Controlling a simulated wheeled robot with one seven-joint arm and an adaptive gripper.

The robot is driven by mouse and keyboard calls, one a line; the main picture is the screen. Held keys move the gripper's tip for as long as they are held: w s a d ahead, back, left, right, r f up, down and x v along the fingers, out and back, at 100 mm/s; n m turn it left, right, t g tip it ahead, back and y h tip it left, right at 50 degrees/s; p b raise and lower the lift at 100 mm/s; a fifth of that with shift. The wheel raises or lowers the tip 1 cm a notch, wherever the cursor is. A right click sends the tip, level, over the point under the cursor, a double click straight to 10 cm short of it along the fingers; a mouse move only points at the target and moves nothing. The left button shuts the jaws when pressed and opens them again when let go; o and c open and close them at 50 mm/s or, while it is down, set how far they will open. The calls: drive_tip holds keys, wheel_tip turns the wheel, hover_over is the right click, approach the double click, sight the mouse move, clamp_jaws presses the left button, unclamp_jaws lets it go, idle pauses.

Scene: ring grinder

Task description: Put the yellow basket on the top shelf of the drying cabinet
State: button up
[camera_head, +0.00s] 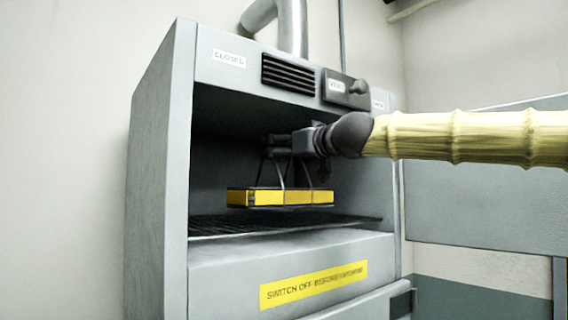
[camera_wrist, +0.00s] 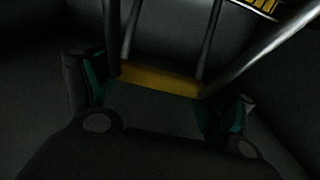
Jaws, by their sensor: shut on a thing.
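The yellow basket (camera_head: 280,197) hangs level by its thin dark wire handles inside the open drying cabinet (camera_head: 160,150). It is a little above the dark wire shelf (camera_head: 285,225), with a gap visible beneath it. My gripper (camera_head: 278,150) reaches in from the right and is shut on the handle above the basket. In the wrist view my gripper's fingers (camera_wrist: 158,90) stand to either side of the handle bars, with a yellow part of the basket (camera_wrist: 160,80) between them. The picture there is dark, and the exact grip is hard to see.
A yellow warning label (camera_head: 313,285) is below the shelf. A grey panel (camera_head: 485,190) stands at right.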

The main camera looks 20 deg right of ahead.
drive_tip(key=shift+w+d, duration=0.1)
drive_tip(key=shift+w, duration=0.2)
wheel_tip(320, 180, down, 2)
drive_tip(key=shift+s+f+b, duration=0.1)
drive_tip(key=shift+b, duration=0.55)
drive_tip(key=shift+d+f, duration=0.15)
drive_tip(key=shift+f, duration=0.5)
drive_tip(key=shift+r, duration=0.1)
drive_tip(key=o, duration=1.5)
drive_tip(key=shift+f, duration=0.2)
drive_tip(key=shift+r, duration=0.1)
